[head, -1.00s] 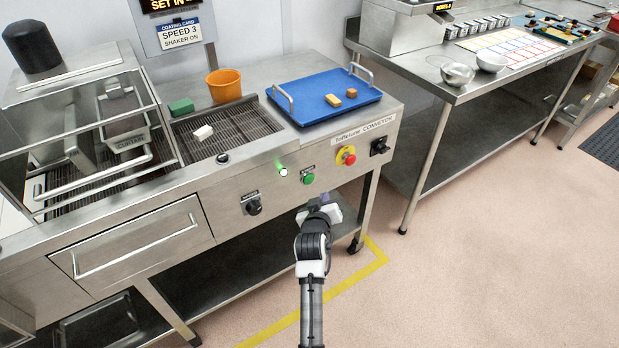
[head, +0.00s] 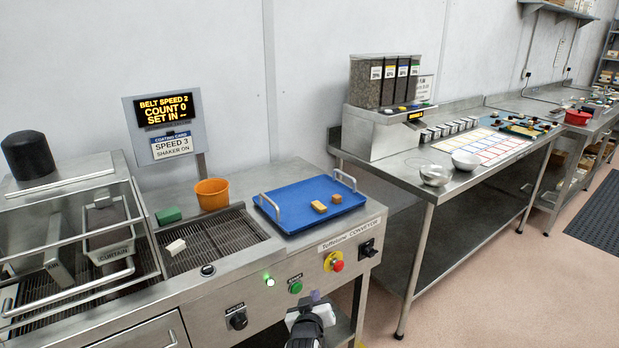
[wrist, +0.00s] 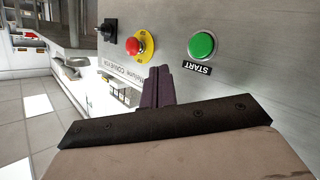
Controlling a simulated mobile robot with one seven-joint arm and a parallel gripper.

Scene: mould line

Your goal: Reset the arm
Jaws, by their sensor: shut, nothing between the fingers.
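My gripper (head: 315,297) is at the bottom of the head view, in front of the conveyor's front panel, below the green start button (head: 295,287). In the wrist view the dark fingers of my gripper (wrist: 157,85) are together with nothing between them. They point toward the panel, below the green START button (wrist: 202,45) and the red stop button on its yellow ring (wrist: 134,46). I cannot tell whether the fingertips touch the panel. The arm behind the gripper is mostly cut off by the head view's lower edge.
A blue tray (head: 290,219) with two small pieces sits on the conveyor (head: 346,243). A steel table (head: 425,191) with a dispenser is at right. Floor in front is clear.

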